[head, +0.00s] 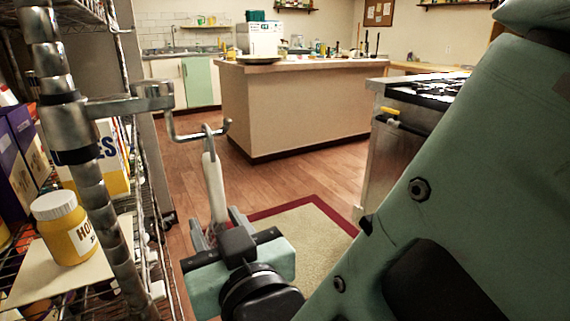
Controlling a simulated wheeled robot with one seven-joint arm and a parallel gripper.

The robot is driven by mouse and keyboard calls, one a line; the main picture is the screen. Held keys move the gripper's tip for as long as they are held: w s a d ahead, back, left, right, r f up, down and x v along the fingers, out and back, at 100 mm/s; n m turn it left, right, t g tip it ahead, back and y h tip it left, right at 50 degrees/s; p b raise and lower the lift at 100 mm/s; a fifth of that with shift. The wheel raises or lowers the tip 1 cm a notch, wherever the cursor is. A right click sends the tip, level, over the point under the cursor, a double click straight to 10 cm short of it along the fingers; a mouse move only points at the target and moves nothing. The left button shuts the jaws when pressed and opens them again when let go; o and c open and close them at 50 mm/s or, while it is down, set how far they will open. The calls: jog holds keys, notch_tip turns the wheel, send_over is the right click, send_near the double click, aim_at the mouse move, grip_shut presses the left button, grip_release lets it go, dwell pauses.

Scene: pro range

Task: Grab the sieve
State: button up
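The sieve (214,188) hangs by its upper end from a metal hook (205,134) that sticks out from the shelf rack. Its long pale handle points down, slightly tilted. Its lower part is mostly hidden behind my gripper. My gripper (219,226) is at the lower middle of the head view, at the lower end of the handle. Its grey fingers show on either side of the handle's lower end in the picture. I cannot tell whether they touch it or are closed on it.
A steel stove (402,149) stands at right, an island counter (293,107) behind. Open wooden floor (182,172) and a rug (300,240) lie between.

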jog(key=shift+w, duration=0.1)
jog(key=shift+c, duration=0.3)
grip_shut()
jog(key=shift+r, duration=0.1)
